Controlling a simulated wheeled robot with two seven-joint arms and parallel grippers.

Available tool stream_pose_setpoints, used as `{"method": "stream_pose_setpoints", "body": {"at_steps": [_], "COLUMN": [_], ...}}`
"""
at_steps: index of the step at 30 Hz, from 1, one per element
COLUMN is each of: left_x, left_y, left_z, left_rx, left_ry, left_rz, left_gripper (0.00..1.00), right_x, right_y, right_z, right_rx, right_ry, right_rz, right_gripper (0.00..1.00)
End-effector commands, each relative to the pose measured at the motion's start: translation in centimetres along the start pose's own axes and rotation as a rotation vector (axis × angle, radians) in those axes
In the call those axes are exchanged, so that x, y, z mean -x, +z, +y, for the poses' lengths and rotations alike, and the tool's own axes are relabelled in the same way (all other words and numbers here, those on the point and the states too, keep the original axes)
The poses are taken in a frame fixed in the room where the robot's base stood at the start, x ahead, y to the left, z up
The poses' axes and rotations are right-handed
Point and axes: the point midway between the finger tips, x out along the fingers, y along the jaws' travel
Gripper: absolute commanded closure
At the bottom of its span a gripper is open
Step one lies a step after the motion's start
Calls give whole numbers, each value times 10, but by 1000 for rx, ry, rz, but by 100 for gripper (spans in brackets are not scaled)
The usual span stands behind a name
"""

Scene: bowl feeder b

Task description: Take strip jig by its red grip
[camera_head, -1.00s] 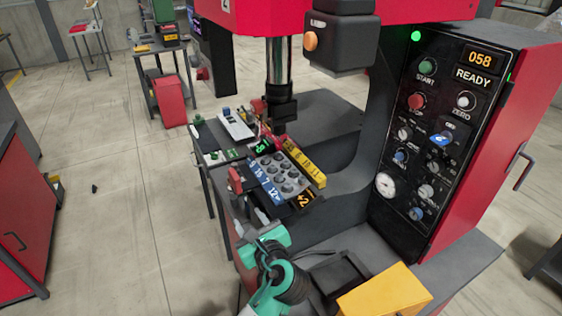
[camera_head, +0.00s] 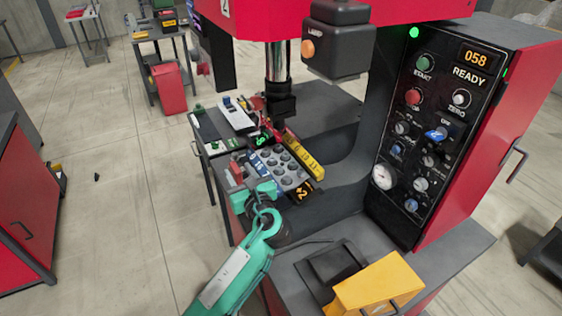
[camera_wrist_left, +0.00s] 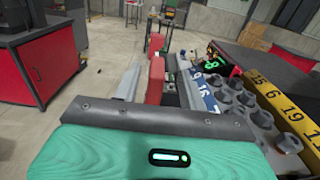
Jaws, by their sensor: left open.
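The strip jig (camera_head: 280,170) is a grey block with rows of round knobs, a blue number strip and a yellow number strip, set at the press. Its red grip (camera_head: 236,174) stands at its left side and is partly hidden by my gripper in the head view. My left gripper (camera_head: 246,181) is open at the grip. In the left wrist view the red grip (camera_wrist_left: 156,82) shows upright between the two grey fingers, and the blue number strip (camera_wrist_left: 204,90) lies just right of them. Whether a finger touches the grip I cannot tell. My right gripper is not in view.
The press ram (camera_head: 278,85) hangs behind the jig, with a dark lamp box (camera_head: 338,42) overhead. A control panel (camera_head: 425,130) reading READY stands right. A yellow box (camera_head: 375,285) sits at the front. Open floor (camera_head: 120,200) lies left.

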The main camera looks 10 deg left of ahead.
Motion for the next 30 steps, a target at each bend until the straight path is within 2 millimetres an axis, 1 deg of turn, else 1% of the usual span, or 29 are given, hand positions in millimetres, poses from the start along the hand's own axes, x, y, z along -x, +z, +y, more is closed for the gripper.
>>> {"method": "stream_pose_setpoints", "body": {"at_steps": [1, 3, 7, 10, 16, 17, 21, 23, 30], "left_x": [-8, -18, -34, -39, -40, -40, -39, -39, -39], "left_y": [4, 2, 0, -2, -3, -3, -3, -3, -1], "left_z": [2, 4, 4, 4, 4, 4, 4, 4, 4], "left_rx": [-5, -4, -2, -2, -1, -1, 0, -1, 3], "left_ry": [2, 2, 2, 1, 1, 1, 1, 1, 1], "left_rz": [-1, -1, -1, 0, 0, 0, 0, 0, -2], "left_gripper": [58, 58, 58, 58, 58, 62, 90, 100, 100], "right_x": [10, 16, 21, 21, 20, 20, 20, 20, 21], "right_y": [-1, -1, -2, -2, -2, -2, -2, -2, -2], "right_z": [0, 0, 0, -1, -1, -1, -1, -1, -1], "right_rx": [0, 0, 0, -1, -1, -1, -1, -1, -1], "right_ry": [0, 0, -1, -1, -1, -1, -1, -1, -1], "right_rz": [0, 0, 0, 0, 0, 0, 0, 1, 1], "right_gripper": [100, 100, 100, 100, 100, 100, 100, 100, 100]}}
